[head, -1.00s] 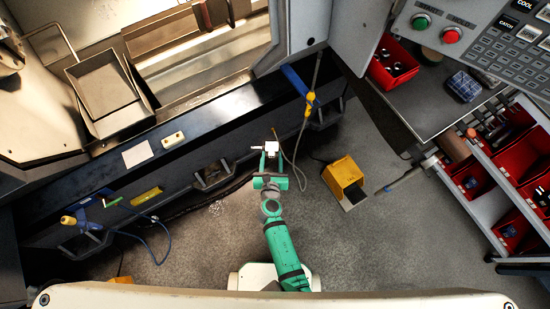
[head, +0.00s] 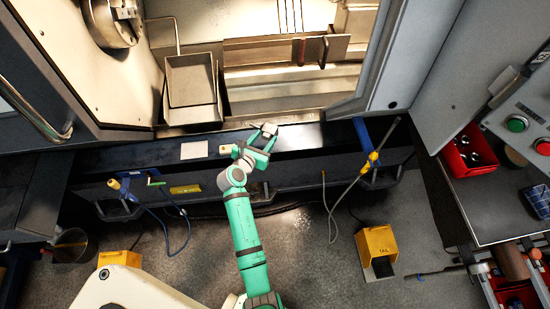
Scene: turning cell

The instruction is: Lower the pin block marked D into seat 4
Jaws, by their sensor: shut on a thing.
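My green gripper (head: 263,137) is over the dark ledge at the front of the machine, near the middle of the head view. Its jaws are shut on a small grey-white block, which I take to be the pin block (head: 267,129). The jaws hide part of it, and no letter D can be read on it. I cannot make out seat 4 or any numbered seat.
A metal bin (head: 192,115) stands behind.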

